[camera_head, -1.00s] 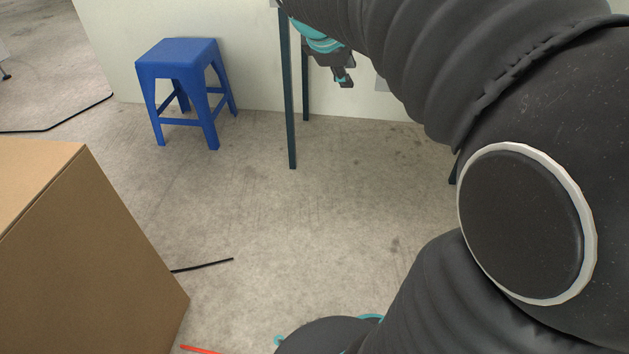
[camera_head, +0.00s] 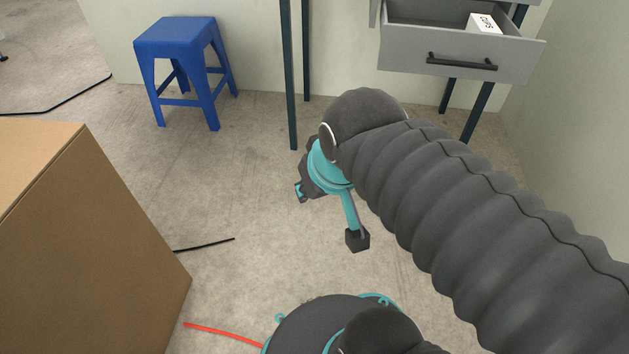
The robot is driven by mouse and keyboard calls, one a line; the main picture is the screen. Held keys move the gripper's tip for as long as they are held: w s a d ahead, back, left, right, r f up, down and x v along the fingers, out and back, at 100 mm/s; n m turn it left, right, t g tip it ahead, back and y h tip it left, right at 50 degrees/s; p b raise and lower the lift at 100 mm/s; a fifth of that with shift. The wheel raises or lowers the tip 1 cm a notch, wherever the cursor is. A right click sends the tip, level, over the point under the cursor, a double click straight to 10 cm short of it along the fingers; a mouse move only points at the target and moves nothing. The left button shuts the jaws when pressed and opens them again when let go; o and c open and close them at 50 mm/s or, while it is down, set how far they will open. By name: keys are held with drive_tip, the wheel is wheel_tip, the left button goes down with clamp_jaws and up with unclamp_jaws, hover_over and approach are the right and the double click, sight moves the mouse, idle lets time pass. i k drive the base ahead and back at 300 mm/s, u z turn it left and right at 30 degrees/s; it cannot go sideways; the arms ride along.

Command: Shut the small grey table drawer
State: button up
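The small grey drawer (camera_head: 455,53) is at the upper right, pulled out from its table, with a dark bar handle (camera_head: 461,62) on its front. A small white box with dark lettering (camera_head: 485,23) lies inside it. My gripper (camera_head: 301,192) is at the end of the arm near the picture's middle, over the floor, to the left of and apart from the drawer. It is small and partly hidden by the wrist, so I cannot tell whether it is open or shut.
Dark table legs (camera_head: 289,80) stand left of the drawer. A blue stool (camera_head: 181,45) stands at the upper left by the wall. A large cardboard box (camera_head: 110,230) fills the lower left.

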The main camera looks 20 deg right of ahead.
sight(429, 37)
drive_tip(key=z, duration=1.45)
